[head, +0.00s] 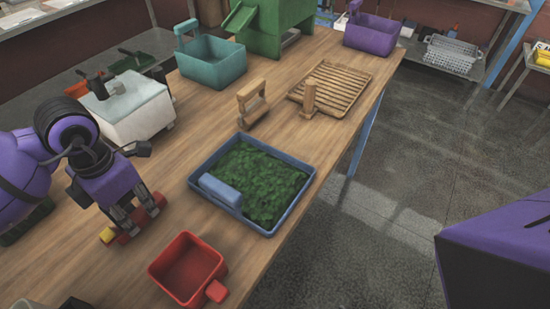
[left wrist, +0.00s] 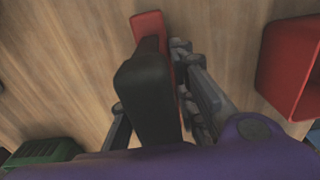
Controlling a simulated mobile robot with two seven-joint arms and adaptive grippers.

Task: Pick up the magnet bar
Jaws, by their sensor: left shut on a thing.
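The magnet bar (head: 122,237) is red with a yellow end and lies low at the wooden table, at the left in the head view. It also shows in the left wrist view as a red bar (left wrist: 149,22) with a dark handle (left wrist: 146,82) above it. My left gripper (head: 132,214) comes down from above and is shut on the bar, with a finger on each side of the handle in the left wrist view. Whether the bar touches the table I cannot tell. My right gripper is not in view.
A red box with a handle (head: 188,268) stands right of the gripper. A blue tray of green leaves (head: 282,219) lies beyond it. A white machine (head: 132,107) stands behind the arm. A teal basket (head: 213,63) and wooden rack (head: 345,85) are farther back.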

